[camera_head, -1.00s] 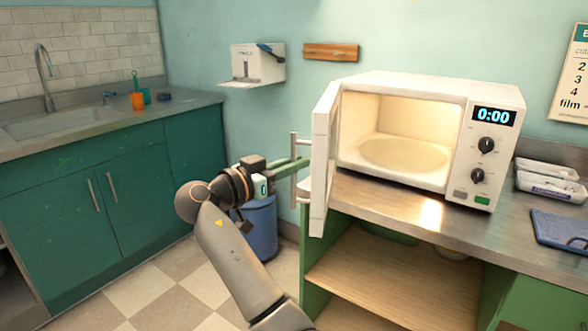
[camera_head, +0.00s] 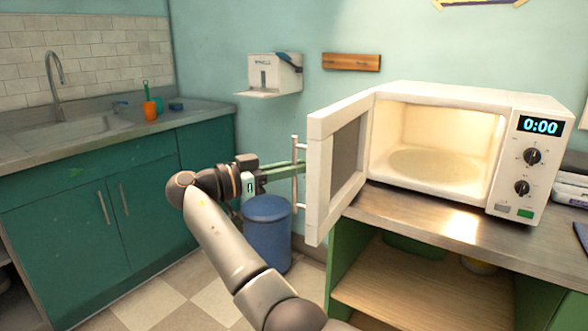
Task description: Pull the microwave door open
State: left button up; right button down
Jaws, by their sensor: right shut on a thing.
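The white microwave (camera_head: 450,150) stands on the counter at the right, its lit inside and turntable in view. Its door (camera_head: 338,165) is hinged at the left and swung wide open toward me. The door handle (camera_head: 298,170) is an upright bar on the door's outer side. My right gripper (camera_head: 296,168) reaches in from the left of the door, its green fingers shut on the handle. The contact is partly hard to see at this size. My left gripper is not in view.
A blue bin (camera_head: 267,232) stands on the floor behind my arm. The metal counter (camera_head: 410,213) has an open wooden shelf (camera_head: 425,290) below. Teal cabinets with a sink (camera_head: 65,132) are at the left. Checkered floor (camera_head: 150,300) lies free between them.

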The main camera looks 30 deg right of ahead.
jog(key=c, duration=0.9)
grip_release()
